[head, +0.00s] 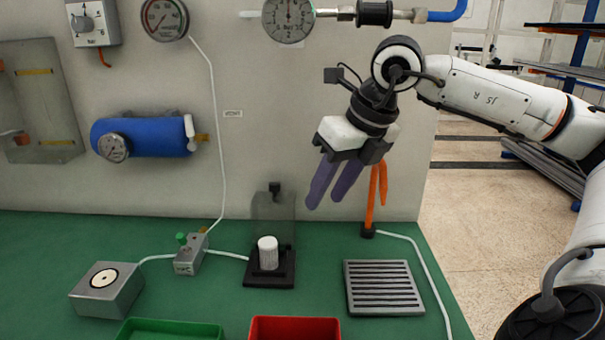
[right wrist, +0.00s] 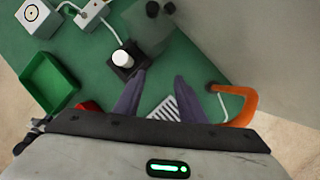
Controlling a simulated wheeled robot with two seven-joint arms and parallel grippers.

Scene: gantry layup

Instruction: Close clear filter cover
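The clear filter cover (head: 272,211) stands upright behind the white filter element (head: 268,252), tilted back from the black filter base (head: 270,277), so the filter is uncovered. A black knob tops the cover. In the right wrist view the cover (right wrist: 150,32) lies beyond the white filter (right wrist: 122,58). My right gripper (head: 325,204) has purple fingers spread apart, empty, in the air to the right of the cover and above the bench. In the right wrist view its two fingers (right wrist: 158,95) are apart with nothing between them. My left gripper is not in view.
An orange hook-shaped piece (head: 371,205) stands just right of my right gripper. A slotted grey plate (head: 383,287) lies on the green bench (head: 330,240). Red (head: 295,328) and green (head: 170,331) bins sit at the front. A grey valve block (head: 190,254) stands left of the filter.

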